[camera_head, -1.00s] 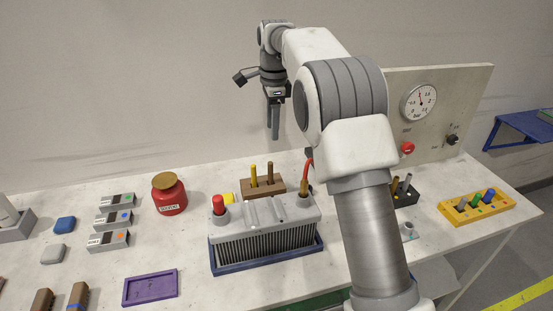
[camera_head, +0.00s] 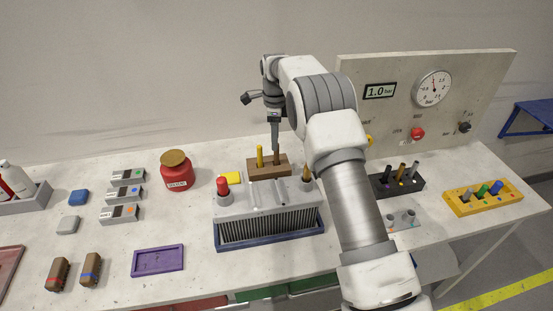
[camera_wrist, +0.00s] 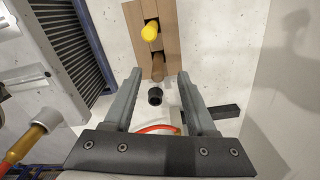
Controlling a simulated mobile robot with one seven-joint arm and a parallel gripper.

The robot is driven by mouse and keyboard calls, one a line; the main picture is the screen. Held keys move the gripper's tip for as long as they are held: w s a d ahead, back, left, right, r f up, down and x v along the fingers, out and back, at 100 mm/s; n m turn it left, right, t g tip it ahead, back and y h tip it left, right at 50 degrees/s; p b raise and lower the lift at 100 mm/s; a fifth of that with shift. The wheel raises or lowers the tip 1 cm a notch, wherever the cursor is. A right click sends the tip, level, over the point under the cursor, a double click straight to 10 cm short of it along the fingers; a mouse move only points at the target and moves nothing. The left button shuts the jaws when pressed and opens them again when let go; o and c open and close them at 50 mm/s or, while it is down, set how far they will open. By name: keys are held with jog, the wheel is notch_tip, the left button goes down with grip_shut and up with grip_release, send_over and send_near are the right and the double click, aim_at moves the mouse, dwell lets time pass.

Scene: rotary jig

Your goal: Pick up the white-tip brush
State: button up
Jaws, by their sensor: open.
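A brown wooden holder (camera_head: 258,173) stands behind the grey ribbed unit and holds a yellow handle (camera_head: 260,155) and a brown handle (camera_head: 277,160) upright. Any white tip is hidden, so I cannot tell from the tips which is the white-tip brush. My gripper (camera_head: 276,149) points down at the brown handle, seemingly close above it. In the wrist view my gripper (camera_wrist: 160,74) is open, with the brown handle (camera_wrist: 158,66) near its fingertips and the yellow handle (camera_wrist: 151,31) farther off. A short black cylinder (camera_wrist: 155,97) shows between the fingers; I cannot tell what it belongs to.
The grey ribbed unit (camera_head: 262,208) with a red-capped terminal (camera_head: 223,187) stands in front of the holder. A red jar (camera_head: 177,175) is to the left. A black holder (camera_head: 410,186) with several handles and a yellow rack (camera_head: 482,201) stand right, before the gauge panel (camera_head: 480,90).

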aim_at(276, 153)
jog(key=shift+s+d+f+p, duration=0.1)
jog(key=shift+f+p, duration=0.1)
jog(key=shift+f, duration=1.45)
jog(key=shift+s+d+f+p, duration=0.1)
jog(key=shift+f+p, duration=0.1)
jog(key=shift+f, duration=1.4)
grip_shut()
